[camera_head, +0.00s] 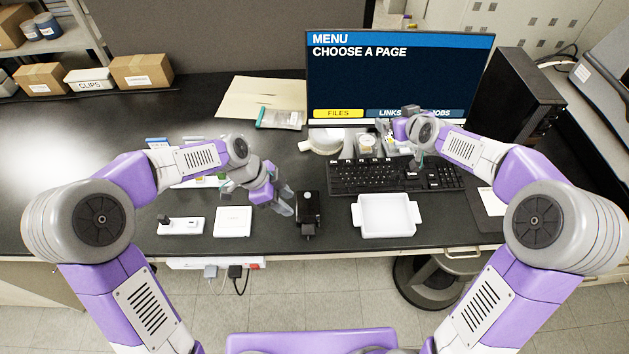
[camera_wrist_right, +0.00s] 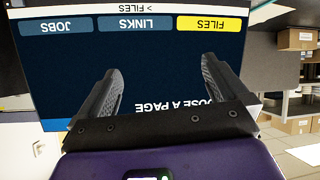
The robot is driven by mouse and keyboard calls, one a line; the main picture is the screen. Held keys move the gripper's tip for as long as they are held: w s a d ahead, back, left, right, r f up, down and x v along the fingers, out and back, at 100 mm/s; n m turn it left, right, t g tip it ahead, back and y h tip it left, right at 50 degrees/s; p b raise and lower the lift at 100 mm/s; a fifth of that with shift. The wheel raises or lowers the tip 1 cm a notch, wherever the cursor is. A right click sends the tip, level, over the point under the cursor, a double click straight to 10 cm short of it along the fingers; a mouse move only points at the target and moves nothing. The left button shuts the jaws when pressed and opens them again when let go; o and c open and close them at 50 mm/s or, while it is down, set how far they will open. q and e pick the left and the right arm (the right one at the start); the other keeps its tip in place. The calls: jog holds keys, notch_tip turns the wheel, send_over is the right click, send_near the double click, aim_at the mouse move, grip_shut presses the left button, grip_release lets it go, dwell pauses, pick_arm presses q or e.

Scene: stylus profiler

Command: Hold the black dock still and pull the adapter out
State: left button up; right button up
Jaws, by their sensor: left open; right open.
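The black dock (camera_head: 309,206) sits on the black bench near its front edge, left of the white tray. A small dark piece at its front end (camera_head: 308,231) may be the adapter; it is too small to tell for sure. My left gripper (camera_head: 286,200) is open just left of the dock, its fingers pointing toward it, with a small gap seeming to remain. My right gripper (camera_head: 413,163) is above the keyboard, away from the dock. In the right wrist view its fingers (camera_wrist_right: 160,70) are spread and empty in front of the monitor screen.
A white tray (camera_head: 386,216) stands right of the dock, with the keyboard (camera_head: 375,176) behind it. A white square box (camera_head: 233,222) and a small white device (camera_head: 181,226) lie to the left. The monitor (camera_head: 400,80) stands at the back.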

jog(key=a+f+g+y, duration=0.2)
jog(key=a+f+g, duration=0.4)
jog(key=a, duration=0.8)
jog(key=m+g+h, duration=0.3)
jog(key=g, duration=0.2)
send_over(307, 195)
jog(key=f, duration=0.8)
jog(key=shift+w+d+f, duration=0.15)
jog(key=shift+w+f, duration=0.05)
jog(key=shift+w, duration=0.1)
jog(key=shift+s+f, duration=0.3)
jog(key=shift+f, duration=3.65)
jog(key=shift+c, duration=0.5)
jog(key=c, duration=1.7)
